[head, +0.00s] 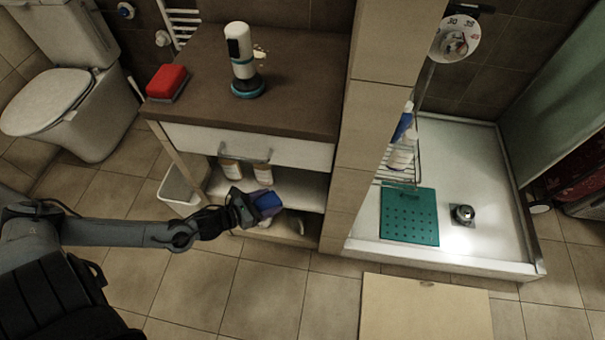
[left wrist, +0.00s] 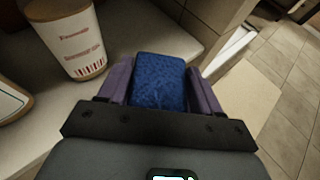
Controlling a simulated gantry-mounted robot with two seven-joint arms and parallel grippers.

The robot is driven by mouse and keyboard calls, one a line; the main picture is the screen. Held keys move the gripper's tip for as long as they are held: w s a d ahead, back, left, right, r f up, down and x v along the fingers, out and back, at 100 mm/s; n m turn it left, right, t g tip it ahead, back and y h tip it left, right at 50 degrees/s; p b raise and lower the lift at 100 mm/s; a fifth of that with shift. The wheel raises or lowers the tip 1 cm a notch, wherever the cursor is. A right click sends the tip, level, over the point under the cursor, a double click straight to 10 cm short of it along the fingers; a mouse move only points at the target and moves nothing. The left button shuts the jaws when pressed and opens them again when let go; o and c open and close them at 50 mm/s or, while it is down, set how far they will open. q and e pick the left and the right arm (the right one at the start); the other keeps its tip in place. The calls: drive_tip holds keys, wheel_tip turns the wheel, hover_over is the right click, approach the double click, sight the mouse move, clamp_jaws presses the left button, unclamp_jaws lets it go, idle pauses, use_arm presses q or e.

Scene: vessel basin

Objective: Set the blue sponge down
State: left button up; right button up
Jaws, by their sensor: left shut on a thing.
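The blue sponge (left wrist: 159,82) sits between the two purple-grey fingers of my left gripper (left wrist: 160,88) in the left wrist view. In the head view the blue sponge (head: 267,201) shows at the tip of my left arm. My left gripper (head: 256,207) is shut on it, in front of the open shelves under the brown-topped cabinet. In the left wrist view a pale shelf surface (left wrist: 195,45) lies beyond the sponge. I cannot tell whether the sponge touches it. My right gripper is not in view.
White containers (head: 231,169) stand on the upper shelf; one (left wrist: 68,42) is close on the left in the wrist view. A red sponge or brush (head: 167,82) and a white dispenser (head: 241,60) are on the countertop (head: 300,60). A tiled pillar (head: 372,130) borders the right.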

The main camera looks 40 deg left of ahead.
sight(273, 198)
use_arm(q)
drive_tip(key=w, duration=0.1)
drive_tip(key=w+b, duration=0.1)
drive_tip(key=w, duration=0.1)
drive_tip(key=shift+w+d+f+b, duration=0.25)
drive_tip(key=shift+w+d+b, duration=0.05)
drive_tip(key=shift+d+b, duration=0.1)
drive_tip(key=w+b, duration=0.1)
drive_tip(key=w, duration=0.2)
drive_tip(key=w+d+b, duration=0.1)
drive_tip(key=w, duration=0.2)
drive_tip(key=w+d+b, duration=0.1)
drive_tip(key=w, duration=0.2)
drive_tip(key=shift+w+d+r, duration=0.15)
drive_tip(key=shift+w, duration=0.2)
drive_tip(key=shift+w+d+b, duration=0.2)
drive_tip(key=shift+w+b, duration=0.1)
drive_tip(key=shift+w, duration=0.35)
drive_tip(key=shift+f+b, duration=1.15)
drive_tip(key=shift+f, duration=0.65)
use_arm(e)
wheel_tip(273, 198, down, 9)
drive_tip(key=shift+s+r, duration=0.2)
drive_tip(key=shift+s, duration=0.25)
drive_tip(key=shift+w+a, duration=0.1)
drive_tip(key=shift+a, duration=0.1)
use_arm(q)
drive_tip(key=o, duration=1)
